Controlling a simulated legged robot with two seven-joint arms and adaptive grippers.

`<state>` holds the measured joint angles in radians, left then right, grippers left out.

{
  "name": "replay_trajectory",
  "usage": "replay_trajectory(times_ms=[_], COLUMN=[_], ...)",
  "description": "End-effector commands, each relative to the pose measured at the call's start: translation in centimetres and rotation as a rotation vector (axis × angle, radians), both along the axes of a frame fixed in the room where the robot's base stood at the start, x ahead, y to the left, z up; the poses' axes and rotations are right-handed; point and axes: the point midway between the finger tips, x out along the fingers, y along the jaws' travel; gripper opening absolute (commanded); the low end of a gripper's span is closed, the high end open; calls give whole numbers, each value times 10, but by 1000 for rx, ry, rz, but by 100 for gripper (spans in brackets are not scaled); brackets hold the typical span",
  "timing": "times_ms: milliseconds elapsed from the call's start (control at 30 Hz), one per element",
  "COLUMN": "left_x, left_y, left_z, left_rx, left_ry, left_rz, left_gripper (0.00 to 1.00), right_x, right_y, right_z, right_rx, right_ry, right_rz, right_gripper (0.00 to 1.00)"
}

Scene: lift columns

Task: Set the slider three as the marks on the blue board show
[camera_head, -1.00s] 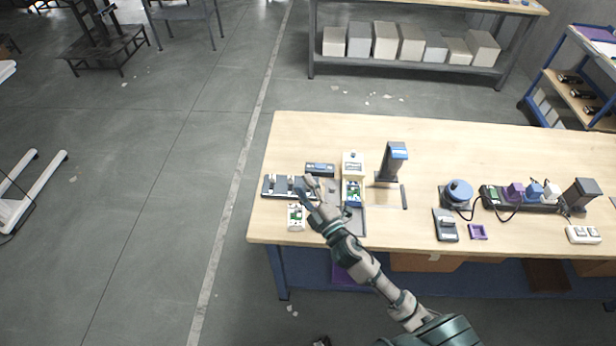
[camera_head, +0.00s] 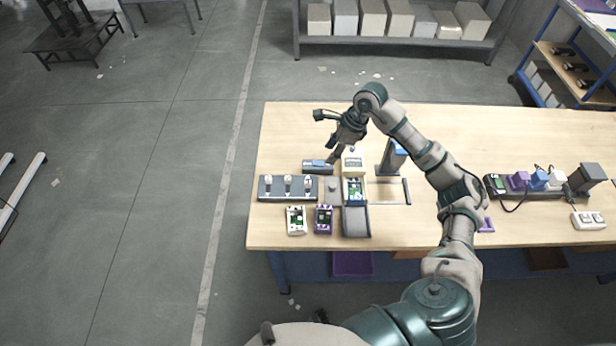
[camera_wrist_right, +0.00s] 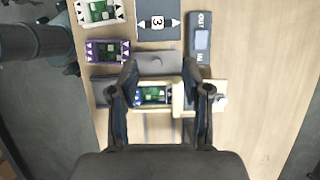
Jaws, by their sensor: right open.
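The slider panel (camera_head: 268,195) is a dark plate with three pale knobs, on the left of the table. Its third slider (camera_head: 308,183) is the rightmost knob; the label 3 between two arrows (camera_wrist_right: 157,22) shows at the top of the wrist view. The blue board (camera_head: 354,190) with a green circuit lies right of the panel; in the wrist view it (camera_wrist_right: 153,95) shows between my fingers, and its marks are too small to read. My right gripper (camera_head: 325,138) is open and empty above the table's back left part. My left gripper is out of view.
A white board (camera_head: 296,220) and a purple board (camera_head: 324,219) lie in front of the panel. An OUT/IN device (camera_wrist_right: 200,45) and a cream block (camera_head: 352,163) are behind. A dark column with a blue top (camera_head: 393,157) stands to the right. The back of the table is clear.

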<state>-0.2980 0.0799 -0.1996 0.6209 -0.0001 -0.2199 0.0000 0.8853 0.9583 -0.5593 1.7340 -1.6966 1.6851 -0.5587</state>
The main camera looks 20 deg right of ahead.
Motion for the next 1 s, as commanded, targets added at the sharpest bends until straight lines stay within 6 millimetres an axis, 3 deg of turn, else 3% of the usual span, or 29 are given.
replay_trajectory(times_ms=[600, 800, 1000], left_x=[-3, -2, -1], left_y=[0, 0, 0], left_z=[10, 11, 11], left_rx=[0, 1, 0], left_ry=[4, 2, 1], left_rz=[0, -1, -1], left_gripper=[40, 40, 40], right_x=[22, 26, 27], right_y=[48, 56, 59], right_z=[-126, -148, -153], right_rx=[9, 9, 7], right_ry=[4, 3, 0], right_rz=[3, 3, 2], right_gripper=[48, 48, 48])
